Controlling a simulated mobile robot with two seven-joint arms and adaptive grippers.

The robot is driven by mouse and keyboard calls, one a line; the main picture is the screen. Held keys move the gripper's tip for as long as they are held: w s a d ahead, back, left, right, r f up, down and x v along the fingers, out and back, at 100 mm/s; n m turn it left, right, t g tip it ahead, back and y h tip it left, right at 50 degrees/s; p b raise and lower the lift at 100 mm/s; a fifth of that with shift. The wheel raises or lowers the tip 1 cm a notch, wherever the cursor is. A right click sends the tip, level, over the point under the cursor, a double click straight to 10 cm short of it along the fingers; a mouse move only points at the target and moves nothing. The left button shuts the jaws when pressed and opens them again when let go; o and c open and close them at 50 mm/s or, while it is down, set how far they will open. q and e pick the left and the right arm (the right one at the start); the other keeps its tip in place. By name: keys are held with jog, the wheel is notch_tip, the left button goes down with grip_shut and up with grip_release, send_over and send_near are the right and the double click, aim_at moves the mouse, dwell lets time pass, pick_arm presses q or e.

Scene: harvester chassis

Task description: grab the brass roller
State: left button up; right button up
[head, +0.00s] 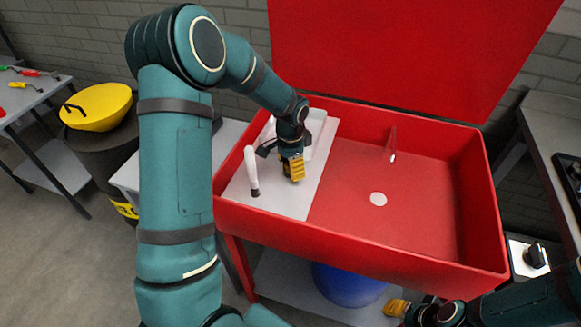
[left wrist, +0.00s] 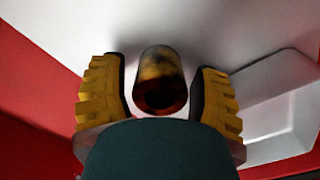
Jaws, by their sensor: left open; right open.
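The brass roller (left wrist: 162,62) shows in the left wrist view as a short, shiny brown-gold cylinder with a dark round end facing the camera. It is on the pale board, between the two yellow fingers of my left gripper (head: 293,168), which is open. A gap shows on each side of the roller, so the fingers look apart from it. In the head view I cannot make out the roller; my gripper seems to cover it. My right gripper (head: 398,308) is open at the lower right, outside the red basin's front wall.
The pale board (head: 285,204) covers the left part of the red basin (head: 430,222). A white tray (head: 316,122) lies behind my left gripper, and a white handled tool (head: 251,166) stands left of it. The basin's right part is mostly clear. A red lid rises behind.

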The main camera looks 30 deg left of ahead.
pick_arm(q)
grip_shut()
jog(key=shift+r, duration=0.1)
